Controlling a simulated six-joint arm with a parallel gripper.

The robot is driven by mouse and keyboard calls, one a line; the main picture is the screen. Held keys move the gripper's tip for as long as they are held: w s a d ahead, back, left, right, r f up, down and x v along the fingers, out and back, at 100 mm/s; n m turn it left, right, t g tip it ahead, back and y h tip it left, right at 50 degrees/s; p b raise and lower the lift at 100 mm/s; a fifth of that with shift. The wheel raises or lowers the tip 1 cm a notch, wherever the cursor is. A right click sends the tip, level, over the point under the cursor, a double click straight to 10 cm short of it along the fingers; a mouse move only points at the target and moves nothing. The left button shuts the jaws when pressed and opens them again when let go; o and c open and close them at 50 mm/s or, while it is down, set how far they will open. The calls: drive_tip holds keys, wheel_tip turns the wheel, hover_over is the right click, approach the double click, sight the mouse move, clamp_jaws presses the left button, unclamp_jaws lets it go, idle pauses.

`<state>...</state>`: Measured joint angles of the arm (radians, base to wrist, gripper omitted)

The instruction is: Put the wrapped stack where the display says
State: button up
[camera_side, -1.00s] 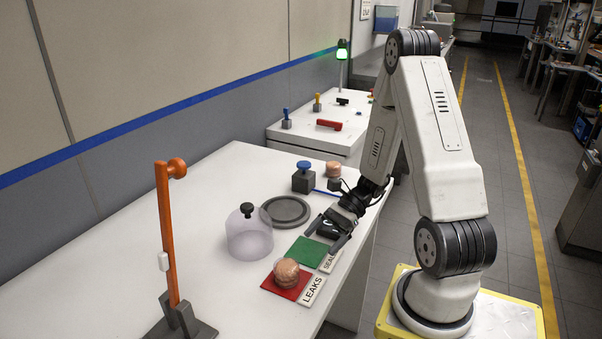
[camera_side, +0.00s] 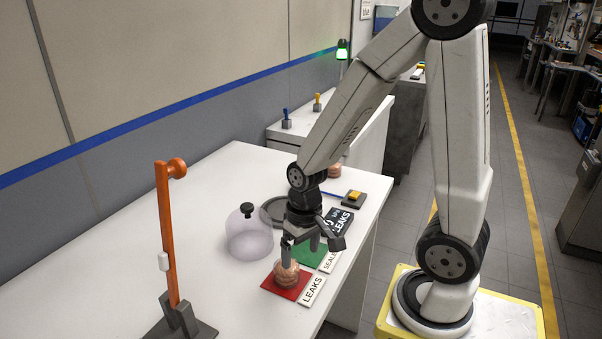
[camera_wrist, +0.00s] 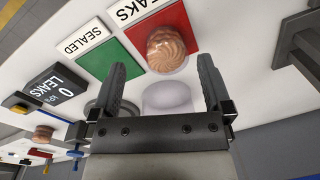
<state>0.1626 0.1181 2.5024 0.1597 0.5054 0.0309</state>
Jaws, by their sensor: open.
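The wrapped stack (camera_side: 288,279) of round biscuits sits on the red pad (camera_side: 271,286), beside a card reading LEAKS (camera_side: 313,290). It also shows in the wrist view (camera_wrist: 167,49). The dark display (camera_side: 338,221) reads 0 kPa and LEAKS in the wrist view (camera_wrist: 60,93). The green pad (camera_wrist: 106,62) is bare, with a SEALED card (camera_wrist: 84,38). My gripper (camera_side: 313,250) points down over the pads with its jaws apart and empty. One finger overlaps the stack's top in the side view; I cannot tell whether they touch.
A clear dome (camera_side: 249,238) with a black knob stands left of my gripper, by a round grey plate (camera_side: 271,206). Another stack (camera_side: 334,171) is farther back. An orange post (camera_side: 168,235) stands at the front left. The table's left part is clear.

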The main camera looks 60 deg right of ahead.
drive_tip(key=w+a+r+n+t, duration=0.1)
drive_tip(key=n, duration=0.1)
drive_tip(key=a+r+n+t+h, duration=0.1)
drive_tip(key=a, duration=0.1)
drive_tip(key=shift+w+r+n, duration=0.15)
drive_tip(key=shift+w+n, duration=0.25)
idle(0.9)
